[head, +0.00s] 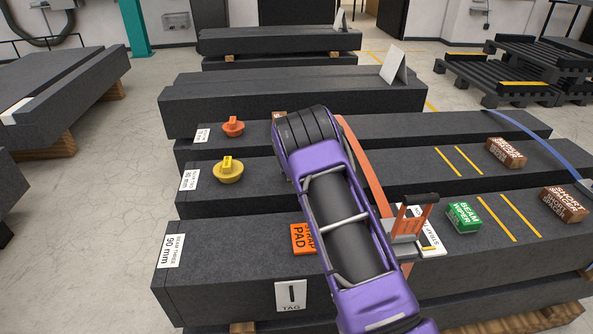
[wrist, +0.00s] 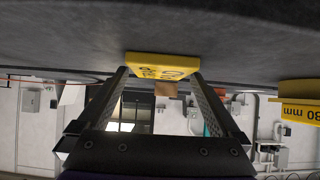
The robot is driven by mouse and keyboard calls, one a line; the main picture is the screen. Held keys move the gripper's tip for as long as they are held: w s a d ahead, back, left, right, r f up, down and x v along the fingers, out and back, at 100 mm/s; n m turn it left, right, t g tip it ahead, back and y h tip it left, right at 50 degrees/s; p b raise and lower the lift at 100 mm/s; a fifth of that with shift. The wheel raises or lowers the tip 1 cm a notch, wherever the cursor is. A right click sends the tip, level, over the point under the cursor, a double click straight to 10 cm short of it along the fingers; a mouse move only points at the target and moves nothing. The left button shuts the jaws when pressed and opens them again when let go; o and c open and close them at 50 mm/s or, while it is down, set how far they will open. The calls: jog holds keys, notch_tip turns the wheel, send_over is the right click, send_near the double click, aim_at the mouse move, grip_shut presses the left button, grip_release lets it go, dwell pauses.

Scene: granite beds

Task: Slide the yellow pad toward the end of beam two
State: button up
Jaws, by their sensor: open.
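The yellow pad (wrist: 162,66) lies on the dark beam surface, which fills the top of the upside-down wrist view. My gripper (wrist: 161,75) is open, with one finger near each side of the pad; I cannot tell whether they touch it.
An orange round piece (head: 233,127) stands on the beam behind. An orange strap (head: 365,165) runs beside my arm.

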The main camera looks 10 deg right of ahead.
jog(key=p+v, duration=0.2)
jog(key=v, duration=1.5)
jog(key=shift+s+r, duration=0.15)
